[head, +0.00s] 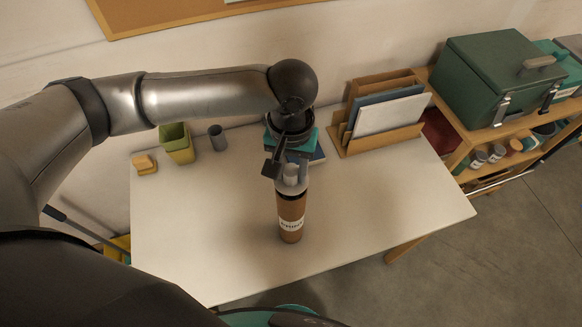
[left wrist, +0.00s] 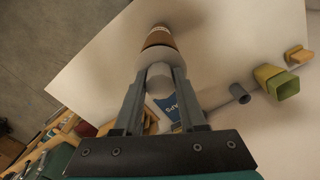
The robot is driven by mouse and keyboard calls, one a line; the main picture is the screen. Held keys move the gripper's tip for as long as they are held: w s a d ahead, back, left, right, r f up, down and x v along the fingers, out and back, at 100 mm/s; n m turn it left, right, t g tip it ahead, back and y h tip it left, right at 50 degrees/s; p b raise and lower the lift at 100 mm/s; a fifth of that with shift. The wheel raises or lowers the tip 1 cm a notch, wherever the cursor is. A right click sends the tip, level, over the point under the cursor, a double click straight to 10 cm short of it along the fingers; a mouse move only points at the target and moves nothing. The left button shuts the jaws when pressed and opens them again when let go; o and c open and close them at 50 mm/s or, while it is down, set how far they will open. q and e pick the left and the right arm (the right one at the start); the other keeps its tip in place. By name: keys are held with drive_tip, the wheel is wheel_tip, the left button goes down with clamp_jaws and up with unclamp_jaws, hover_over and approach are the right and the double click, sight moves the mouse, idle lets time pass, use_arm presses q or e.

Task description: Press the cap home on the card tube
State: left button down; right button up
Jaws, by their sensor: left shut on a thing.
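The card tube (head: 290,213) stands upright on the white table, brown with a white printed label. It also shows in the left wrist view (left wrist: 158,40). The pale grey cap (head: 292,186) is in line with the tube at its top end; a dark band shows between them, and I cannot tell how deep the cap sits. My left gripper (head: 288,170) points down from above, its fingers shut on the knob of the cap (left wrist: 157,82), as the left wrist view shows. My right gripper is not in view.
On the white table (head: 205,240) stand a green bin (head: 177,143), a grey cup (head: 217,138), a yellow-orange block (head: 145,164), teal and blue books (head: 316,155) behind the gripper, and a wooden file holder (head: 380,133). A shelf with a green box (head: 495,75) is at right. The table's right side is clear.

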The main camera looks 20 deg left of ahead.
use_arm(q)
drive_tip(key=shift+r+p, duration=0.1)
drive_tip(key=shift+p, duration=0.2)
drive_tip(key=shift+f, duration=1.45)
drive_tip(key=shift+c, duration=2)
unclamp_jaws()
drive_tip(key=shift+r, duration=4)
